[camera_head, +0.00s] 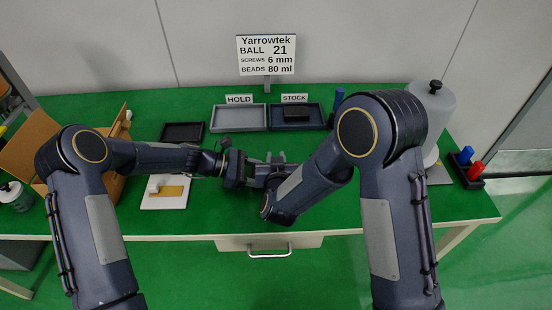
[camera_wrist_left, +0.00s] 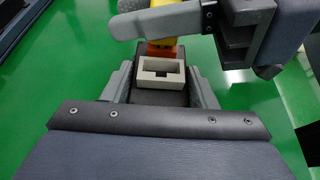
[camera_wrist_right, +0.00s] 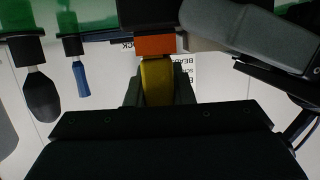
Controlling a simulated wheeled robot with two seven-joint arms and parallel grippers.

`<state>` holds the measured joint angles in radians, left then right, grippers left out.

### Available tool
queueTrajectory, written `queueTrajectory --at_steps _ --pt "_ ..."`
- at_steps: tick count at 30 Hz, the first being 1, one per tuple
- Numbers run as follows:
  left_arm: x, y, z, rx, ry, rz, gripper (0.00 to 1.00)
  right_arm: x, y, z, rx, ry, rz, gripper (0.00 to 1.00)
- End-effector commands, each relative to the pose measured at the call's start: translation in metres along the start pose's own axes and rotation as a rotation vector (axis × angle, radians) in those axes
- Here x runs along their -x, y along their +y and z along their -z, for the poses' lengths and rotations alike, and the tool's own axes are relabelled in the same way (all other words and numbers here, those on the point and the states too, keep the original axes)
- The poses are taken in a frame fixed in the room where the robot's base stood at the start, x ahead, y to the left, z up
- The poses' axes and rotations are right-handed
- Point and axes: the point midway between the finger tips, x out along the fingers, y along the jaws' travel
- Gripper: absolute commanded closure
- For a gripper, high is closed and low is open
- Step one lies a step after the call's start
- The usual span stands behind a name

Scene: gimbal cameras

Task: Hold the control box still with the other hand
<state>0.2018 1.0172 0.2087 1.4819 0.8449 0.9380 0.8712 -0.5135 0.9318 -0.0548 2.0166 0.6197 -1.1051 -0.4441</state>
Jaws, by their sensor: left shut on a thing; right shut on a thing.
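A small beige-grey box with a dark slot in its face (camera_wrist_left: 160,72) sits between the fingers of my left gripper (camera_wrist_left: 162,88), which is shut on it. I take it for the control box. An orange block (camera_wrist_left: 160,48) with a yellow part is right behind the box in the left wrist view. The right wrist view shows the yellow piece (camera_wrist_right: 157,82) between the fingers of my right gripper (camera_wrist_right: 158,95), which is shut on it, with the orange block (camera_wrist_right: 155,44) at its end. In the head view both grippers meet above the table's front middle, and the box is hidden there.
The green table (camera_head: 330,215) holds a grey HOLD tray (camera_head: 240,130), a dark STOCK tray (camera_head: 312,127), a dark tray (camera_head: 182,132) and a white board with a yellow piece (camera_head: 166,203). A cardboard box (camera_head: 20,150) stands left; a grey cylinder (camera_head: 440,110) and a rack with red and blue handles (camera_head: 467,182) stand right.

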Motion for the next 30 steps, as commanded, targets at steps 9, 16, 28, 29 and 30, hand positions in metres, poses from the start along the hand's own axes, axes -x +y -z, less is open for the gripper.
queueTrajectory --at_steps 9,16,28,29,30 --pt "0.0 0.0 0.0 0.0 0.0 0.0 0.74 0.002 0.0 0.006 0.0 0.002 0.0 1.0" --pt "0.0 0.0 0.0 0.0 0.0 0.0 0.74 0.003 0.0 0.011 -0.001 0.001 0.0 1.0" --pt "0.0 0.0 0.0 0.0 0.0 0.0 0.74 0.005 0.0 0.018 0.001 0.0 0.0 1.0" --pt "0.0 0.0 0.0 0.0 0.0 0.0 0.74 0.006 0.0 0.018 0.001 0.0 0.0 1.0" --pt "0.0 0.0 0.0 0.0 0.0 0.0 0.74 0.006 0.0 0.019 0.001 0.0 0.0 1.0"
